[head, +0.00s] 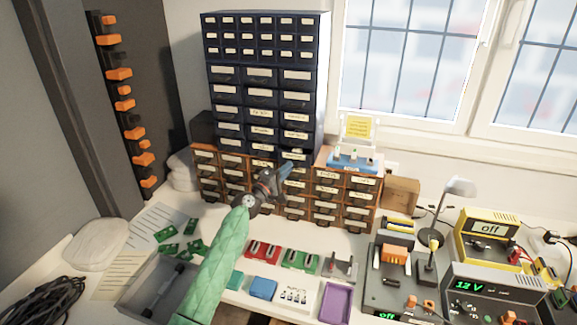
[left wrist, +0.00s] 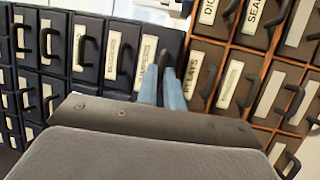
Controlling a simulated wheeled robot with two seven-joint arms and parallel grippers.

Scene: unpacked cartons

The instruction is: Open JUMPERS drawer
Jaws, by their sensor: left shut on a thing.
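The JUMPERS drawer (left wrist: 146,58) is a dark drawer in the bottom row of the tall dark blue cabinet (head: 262,75). Its label shows in the left wrist view, tilted sideways, just beside my fingers. My left gripper (head: 285,170) reaches to the cabinet's lower right in the head view. Its blue fingers also show in the left wrist view (left wrist: 164,86), shut on the JUMPERS drawer's handle. The fingers partly cover the drawer front, and I cannot tell clearly how far it is out. My right gripper is not in view.
Brown wooden drawers (head: 327,190) with handles stand below and beside the dark cabinet, close to my gripper. A small rack with a yellow note (head: 359,130) stands on them at right. Green and red boards, a purple tray (head: 336,301) and bench devices crowd the white table.

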